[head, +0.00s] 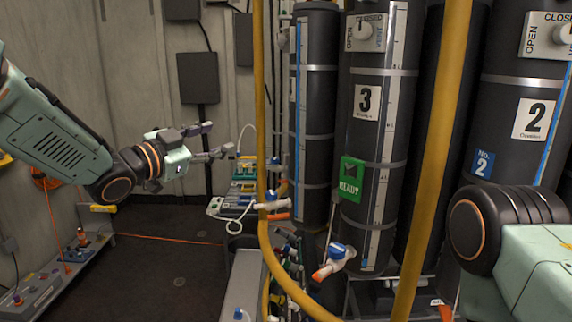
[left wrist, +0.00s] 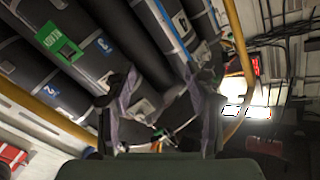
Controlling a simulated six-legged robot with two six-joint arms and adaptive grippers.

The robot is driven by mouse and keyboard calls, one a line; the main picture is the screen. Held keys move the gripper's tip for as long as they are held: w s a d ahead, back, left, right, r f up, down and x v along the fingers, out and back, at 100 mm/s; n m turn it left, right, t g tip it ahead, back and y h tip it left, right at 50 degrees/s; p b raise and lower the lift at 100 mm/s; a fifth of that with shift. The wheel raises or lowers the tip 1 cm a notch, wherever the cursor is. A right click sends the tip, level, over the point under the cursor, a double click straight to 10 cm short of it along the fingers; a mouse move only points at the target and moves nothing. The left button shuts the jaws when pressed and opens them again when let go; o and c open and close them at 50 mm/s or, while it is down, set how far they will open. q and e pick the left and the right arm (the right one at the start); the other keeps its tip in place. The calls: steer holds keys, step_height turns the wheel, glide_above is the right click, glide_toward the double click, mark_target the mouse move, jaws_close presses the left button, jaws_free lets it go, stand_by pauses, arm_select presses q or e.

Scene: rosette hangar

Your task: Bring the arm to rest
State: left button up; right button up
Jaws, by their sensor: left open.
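My left arm comes in from the left in the head view. Its gripper (head: 215,140) is held in the air left of the yellow pipe, with the two fingers apart and nothing between them. In the left wrist view the open fingers (left wrist: 160,115) frame dark cylinders and thin lines behind them. My right arm shows only as a dark joint and pale green link at the right edge of the head view. Its gripper is out of the picture.
Tall dark cylinders, one labelled 3 (head: 378,140) and one labelled 2 (head: 520,130), stand at the right. A yellow pipe (head: 261,110) runs in front. A green READY tag (head: 351,179) hangs there. A control panel (head: 58,270) lies lower left. Dark floor (head: 170,255) is open between.

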arm_select(q)
steer(key=s+a+f+n+g+y+b, duration=0.2)
steer(key=s+f+n+y, duration=0.3)
steer(key=f, duration=0.9)
steer(key=s+a+f+n+g+b, duration=0.15)
steer(key=s+f, duration=0.45)
steer(key=f, duration=0.8)
steer(key=s+a+f+n+g+y+b, duration=0.1)
steer(key=s+f+n+g+y+b, duration=0.4)
steer(key=f, duration=0.8)
steer(key=s+f+g+b, duration=0.2)
steer(key=s+f, duration=0.6)
steer(key=s, duration=0.3)
steer(key=s+a+f+n+g+b, duration=0.1)
steer(key=s+f+g+b, duration=0.1)
steer(key=s+f, duration=0.6)
steer(key=s+a+f+n+g+b, duration=0.1)
steer(key=s+f+g+b, duration=0.1)
steer(key=s+f, duration=0.6)
steer(key=s+b, duration=0.1)
steer(key=s, duration=0.5)
steer(key=shift+a+f, duration=0.25)
